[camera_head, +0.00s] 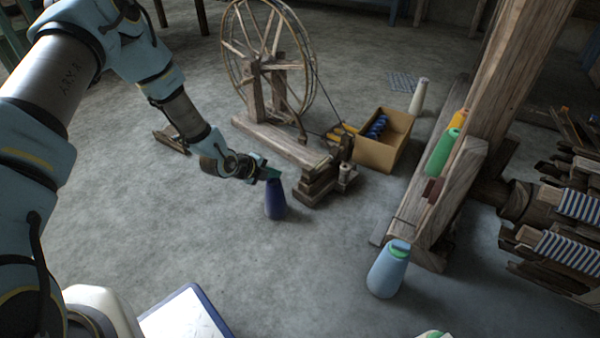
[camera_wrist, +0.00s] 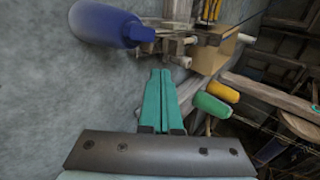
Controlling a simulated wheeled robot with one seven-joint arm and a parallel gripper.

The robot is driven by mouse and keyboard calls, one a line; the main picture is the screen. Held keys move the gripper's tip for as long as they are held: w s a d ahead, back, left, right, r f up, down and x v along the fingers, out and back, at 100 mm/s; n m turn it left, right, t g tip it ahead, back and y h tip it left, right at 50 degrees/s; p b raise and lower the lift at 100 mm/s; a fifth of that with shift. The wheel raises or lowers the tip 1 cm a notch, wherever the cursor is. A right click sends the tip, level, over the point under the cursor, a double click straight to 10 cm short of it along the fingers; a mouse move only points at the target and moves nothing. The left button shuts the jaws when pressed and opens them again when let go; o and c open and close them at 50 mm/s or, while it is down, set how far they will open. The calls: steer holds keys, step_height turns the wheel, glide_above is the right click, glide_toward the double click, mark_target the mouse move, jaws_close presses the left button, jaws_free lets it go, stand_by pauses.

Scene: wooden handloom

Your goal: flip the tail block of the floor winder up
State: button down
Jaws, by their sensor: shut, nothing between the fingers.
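The floor winder (camera_head: 275,143) is a wooden spoked wheel on a long base beam, standing on the grey floor. At its near right end are stacked wooden blocks (camera_head: 316,187) with a small spindle post; I cannot tell which piece is the tail block or how it is tilted. In the wrist view these wooden parts (camera_wrist: 176,42) show at the top, partly cut off. My gripper (camera_head: 275,173) has teal fingers, pressed together and empty in the wrist view (camera_wrist: 161,76). It is left of the blocks, by the top of a dark blue cone; contact with the cone is unclear.
The dark blue cone (camera_head: 275,203) stands left of the blocks and shows in the wrist view (camera_wrist: 100,24). A cardboard box (camera_head: 380,150) is right of the winder. A pale blue cone (camera_head: 388,272) and wooden loom posts (camera_head: 500,80) stand further right. Left floor is mostly clear.

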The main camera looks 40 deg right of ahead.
steer(key=b, duration=0.4)
glide_toward(305, 172)
step_height(305, 172, down, 4)
steer(key=d+b, duration=0.1)
steer(key=d, duration=0.2)
steer(key=shift+w+d+b, duration=0.1)
steer(key=shift+d+b, duration=0.05)
steer(key=shift+b, duration=0.25)
steer(key=shift+d+r, duration=0.15)
steer(key=shift+d, duration=0.35)
